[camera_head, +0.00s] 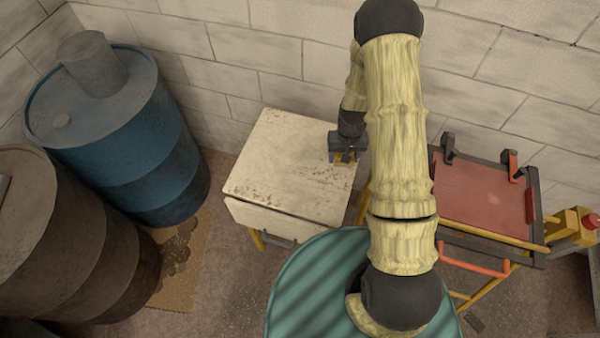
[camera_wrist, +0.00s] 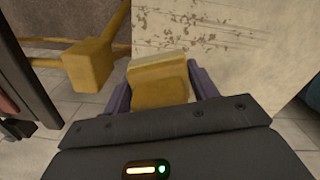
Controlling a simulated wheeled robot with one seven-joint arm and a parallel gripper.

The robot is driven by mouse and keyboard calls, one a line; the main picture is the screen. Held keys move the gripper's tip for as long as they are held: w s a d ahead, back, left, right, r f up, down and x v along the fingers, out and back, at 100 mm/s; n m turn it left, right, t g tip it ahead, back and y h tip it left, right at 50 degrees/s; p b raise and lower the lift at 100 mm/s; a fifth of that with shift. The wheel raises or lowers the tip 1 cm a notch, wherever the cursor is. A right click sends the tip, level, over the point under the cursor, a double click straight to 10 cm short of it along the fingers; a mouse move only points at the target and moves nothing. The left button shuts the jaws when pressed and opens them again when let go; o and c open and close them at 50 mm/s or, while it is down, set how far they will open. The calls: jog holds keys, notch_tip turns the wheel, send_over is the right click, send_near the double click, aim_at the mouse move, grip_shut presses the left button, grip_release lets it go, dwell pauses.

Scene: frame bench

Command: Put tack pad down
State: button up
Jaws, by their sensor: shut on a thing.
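The tack pad, a small yellow block (camera_wrist: 160,82) with a paler top edge, is held between the two purple-grey fingers of my gripper (camera_wrist: 161,90) in the wrist view. In the head view my gripper (camera_head: 346,156) is by the right edge of a worn white cabinet top (camera_head: 290,165), with a bit of yellow showing under it. The wrist view shows the cabinet's rust-flecked pale surface (camera_wrist: 230,35) just beyond and to the right of the pad. I cannot tell the pad's height, and see no clear contact with the cabinet.
To the right stands a yellow-framed bench with a red panel (camera_head: 483,193), dark clamps and an orange-red handle (camera_head: 475,262). A blue drum (camera_head: 125,130) and a brown drum (camera_head: 65,240) stand left. The cabinet top is bare. A block wall runs behind.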

jog(key=shift+a, duration=0.1)
jog(key=shift+a+b, duration=0.35)
jog(key=shift+b, duration=0.05)
jog(key=a+m+b, duration=0.2)
jog(key=a+b, duration=0.2)
jog(key=a, duration=0.2)
notch_tip(320, 180, up, 3)
jog(key=m+b, duration=0.2)
jog(key=b, duration=0.1)
send_over(300, 179)
jog(key=shift+r, duration=0.15)
jog(key=shift+f+p, duration=0.55)
jog(key=shift+f, duration=2.4)
jog(key=shift+f+p, duration=0.45)
jog(key=shift+f, duration=1.6)
